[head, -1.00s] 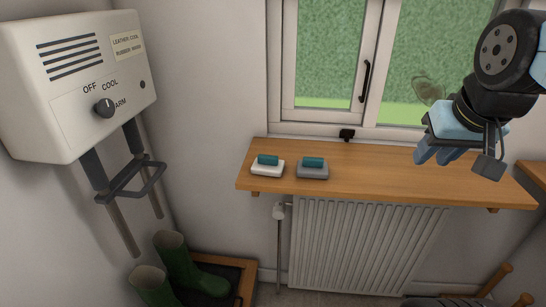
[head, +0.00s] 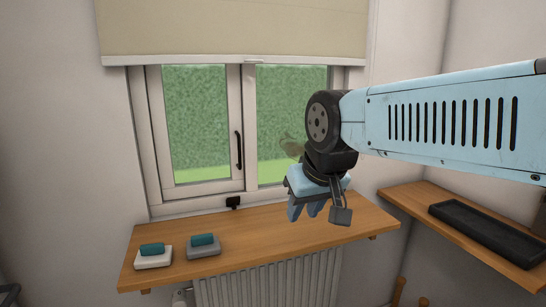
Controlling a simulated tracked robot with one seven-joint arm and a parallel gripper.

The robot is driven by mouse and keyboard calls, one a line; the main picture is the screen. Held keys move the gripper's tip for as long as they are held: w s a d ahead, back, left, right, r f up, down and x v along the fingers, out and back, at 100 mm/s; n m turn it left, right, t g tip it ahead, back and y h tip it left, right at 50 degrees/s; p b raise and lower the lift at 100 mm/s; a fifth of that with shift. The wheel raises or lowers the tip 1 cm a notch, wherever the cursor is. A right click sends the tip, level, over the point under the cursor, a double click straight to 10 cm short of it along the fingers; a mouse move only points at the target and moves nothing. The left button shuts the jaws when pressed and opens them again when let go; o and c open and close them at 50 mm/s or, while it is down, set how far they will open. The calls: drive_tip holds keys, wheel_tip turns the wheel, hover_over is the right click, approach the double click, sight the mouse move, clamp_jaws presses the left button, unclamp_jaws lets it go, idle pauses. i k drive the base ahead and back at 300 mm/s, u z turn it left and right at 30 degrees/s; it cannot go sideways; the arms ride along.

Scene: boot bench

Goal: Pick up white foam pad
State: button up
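The white foam pad (head: 153,261) lies at the left end of the wooden shelf (head: 270,231) under the window, with a teal grip (head: 152,249) on top. Beside it on the right is a similar grey pad (head: 204,252), also with a teal grip. My gripper (head: 307,213) hangs over the right part of the shelf, to the right of both pads and apart from them.
The window (head: 205,130) has a dark handle and a lowered blind (head: 235,27). A radiator (head: 270,283) is below the shelf. A second shelf at the right holds a black tray (head: 488,232). The shelf between the grey pad and my gripper is clear.

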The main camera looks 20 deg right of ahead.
sight(155, 255)
drive_tip(key=z, duration=0.5)
drive_tip(key=i, duration=0.35)
drive_tip(key=u, duration=1.15)
